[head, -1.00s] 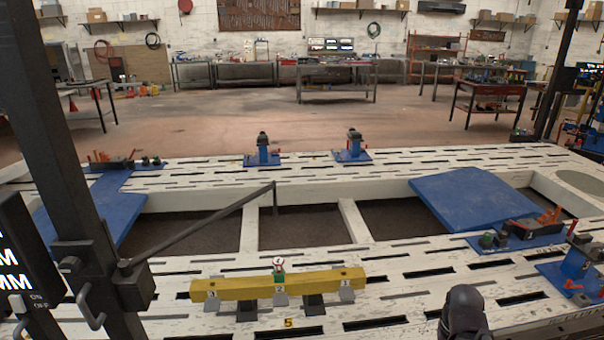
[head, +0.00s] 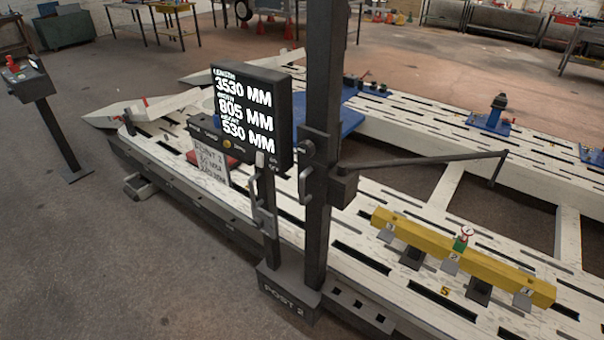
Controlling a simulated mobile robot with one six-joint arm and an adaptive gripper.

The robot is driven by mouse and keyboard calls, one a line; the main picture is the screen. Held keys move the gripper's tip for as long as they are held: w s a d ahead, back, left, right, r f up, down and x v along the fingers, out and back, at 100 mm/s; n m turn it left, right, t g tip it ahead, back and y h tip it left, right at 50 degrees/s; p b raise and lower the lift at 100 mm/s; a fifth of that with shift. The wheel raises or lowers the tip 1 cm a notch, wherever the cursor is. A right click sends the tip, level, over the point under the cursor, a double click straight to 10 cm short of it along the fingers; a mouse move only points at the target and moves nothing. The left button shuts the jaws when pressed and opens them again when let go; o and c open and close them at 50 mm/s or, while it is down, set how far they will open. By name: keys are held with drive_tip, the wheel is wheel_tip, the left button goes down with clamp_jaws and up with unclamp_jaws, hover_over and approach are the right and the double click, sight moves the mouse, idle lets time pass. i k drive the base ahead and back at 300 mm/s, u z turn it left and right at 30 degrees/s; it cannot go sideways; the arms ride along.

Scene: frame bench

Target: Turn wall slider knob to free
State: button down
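A tall dark post (head: 318,235) labelled POST 2 stands at the near edge of the white bench. A dark slider block (head: 320,160) sits partway up it, with a small round dark knob (head: 307,147) on its left side and a curved handle (head: 304,186) below. I cannot read the knob's setting or tell whether it is the wall slider's. A thin measuring arm (head: 430,161) reaches right from the block. A display (head: 252,115) left of the post reads 3530, 805 and 530 MM. My gripper is not in view.
A yellow bar (head: 470,258) with a small dial gauge (head: 464,237) lies across the slotted white bench (head: 375,262). A control pedestal (head: 48,115) with a red button stands at far left. The floor (head: 110,265) left of the bench is clear.

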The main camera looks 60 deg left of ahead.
sight(307, 148)
drive_tip(key=z, duration=0.85)
drive_tip(key=k, duration=0.1)
drive_tip(key=u, duration=3)
drive_tip(key=k, duration=0.95)
drive_tip(key=z, duration=0.15)
drive_tip(key=i, duration=0.65)
drive_tip(key=u, duration=0.05)
